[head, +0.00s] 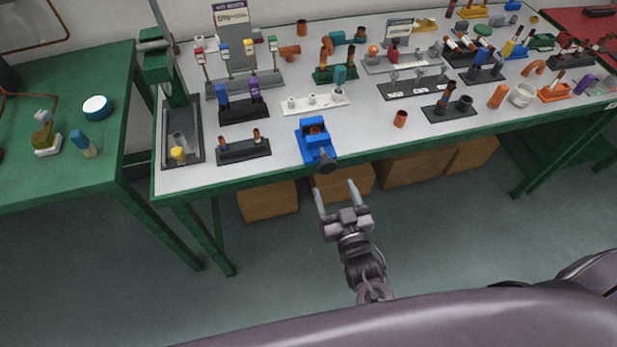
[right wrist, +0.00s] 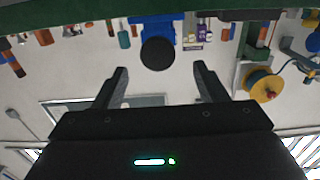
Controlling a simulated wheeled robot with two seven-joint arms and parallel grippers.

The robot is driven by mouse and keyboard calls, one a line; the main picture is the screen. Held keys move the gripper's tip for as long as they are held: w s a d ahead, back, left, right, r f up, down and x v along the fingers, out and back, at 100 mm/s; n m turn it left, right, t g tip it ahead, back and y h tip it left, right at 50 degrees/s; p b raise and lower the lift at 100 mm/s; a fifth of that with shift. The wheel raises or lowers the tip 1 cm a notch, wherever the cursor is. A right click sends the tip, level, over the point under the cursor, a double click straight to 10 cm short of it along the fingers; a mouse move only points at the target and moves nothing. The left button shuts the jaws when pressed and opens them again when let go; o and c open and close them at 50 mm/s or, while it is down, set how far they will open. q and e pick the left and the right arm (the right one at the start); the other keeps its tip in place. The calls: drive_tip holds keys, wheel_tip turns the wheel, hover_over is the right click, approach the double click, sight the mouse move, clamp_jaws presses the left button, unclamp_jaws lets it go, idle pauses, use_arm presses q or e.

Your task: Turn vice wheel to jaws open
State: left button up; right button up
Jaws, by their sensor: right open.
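The blue vice (head: 313,140) is fixed at the front edge of the workbench, with its dark round wheel (head: 324,164) jutting out past the edge toward me. My right gripper (head: 334,184) is open and empty, a short way in front of the wheel and slightly to its right in the head view. In the right wrist view the wheel is a black disc (right wrist: 158,53) lying ahead of and between the two fingers of the open gripper (right wrist: 160,72), apart from both. The vice body (right wrist: 153,24) shows blue behind it. The jaws' gap is not clear. My left gripper is not in view.
The grey-topped workbench (head: 285,165) has a green front edge and carries several racks of fittings behind the vice. A dark rack (head: 243,151) stands left of the vice. Cardboard boxes (head: 268,202) sit under the bench. A green side table (head: 65,175) is at left.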

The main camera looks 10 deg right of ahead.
sight(328, 170)
drive_tip(key=w, duration=0.4)
drive_tip(key=shift+d+r+p, duration=0.1)
drive_tip(key=shift+d+p, duration=0.1)
drive_tip(key=shift+p, duration=0.2)
drive_tip(key=w, duration=0.3)
drive_tip(key=shift+w+a, duration=0.15)
drive_tip(key=shift+a, duration=0.05)
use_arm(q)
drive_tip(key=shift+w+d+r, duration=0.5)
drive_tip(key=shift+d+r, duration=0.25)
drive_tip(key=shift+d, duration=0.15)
use_arm(e)
drive_tip(key=shift+w, duration=0.3)
drive_tip(key=c, duration=0.8)
drive_tip(key=shift+c, duration=0.9)
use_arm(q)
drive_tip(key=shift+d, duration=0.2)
